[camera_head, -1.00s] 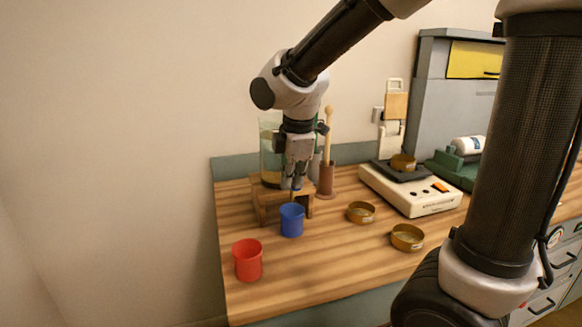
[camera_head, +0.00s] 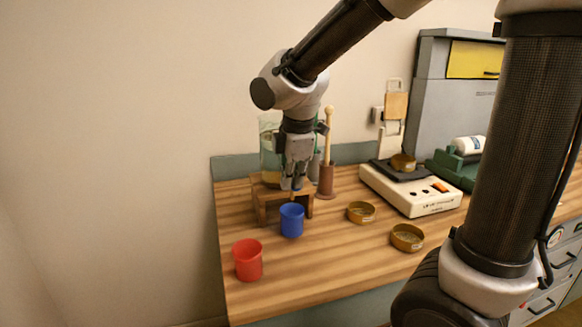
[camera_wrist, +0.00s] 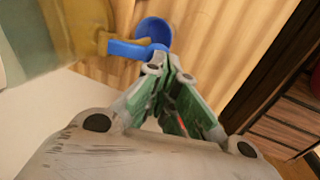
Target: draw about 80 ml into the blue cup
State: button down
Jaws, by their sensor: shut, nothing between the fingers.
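The blue cup (camera_head: 292,221) stands upright on the table just in front of a wooden stand (camera_head: 262,206). It also shows in the wrist view (camera_wrist: 154,28), below the tap; I cannot make out any liquid in it. A glass vessel (camera_head: 268,160) with yellowish contents stands on the stand, partly hidden by my arm. In the wrist view its brass tap (camera_wrist: 103,42) carries a blue lever (camera_wrist: 130,49). My gripper (camera_head: 293,185) is shut and empty; in the wrist view its fingertips (camera_wrist: 168,64) are at the lever's end, contact unclear.
A red cup (camera_head: 247,260) stands at the front left. Two brass dishes (camera_head: 407,237) lie right of the blue cup. A scale (camera_head: 410,190) and a wooden pestle in a holder (camera_head: 327,180) stand behind. The front middle of the table is clear.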

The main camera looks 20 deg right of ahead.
jog(key=shift+r, duration=0.1)
dwell(0.4)
jog(key=shift+r, duration=0.7)
jog(key=w+v, duration=0.1)
jog(key=v, duration=1.3)
jog(key=shift+w+r, duration=0.15)
jog(key=shift+w, duration=0.25)
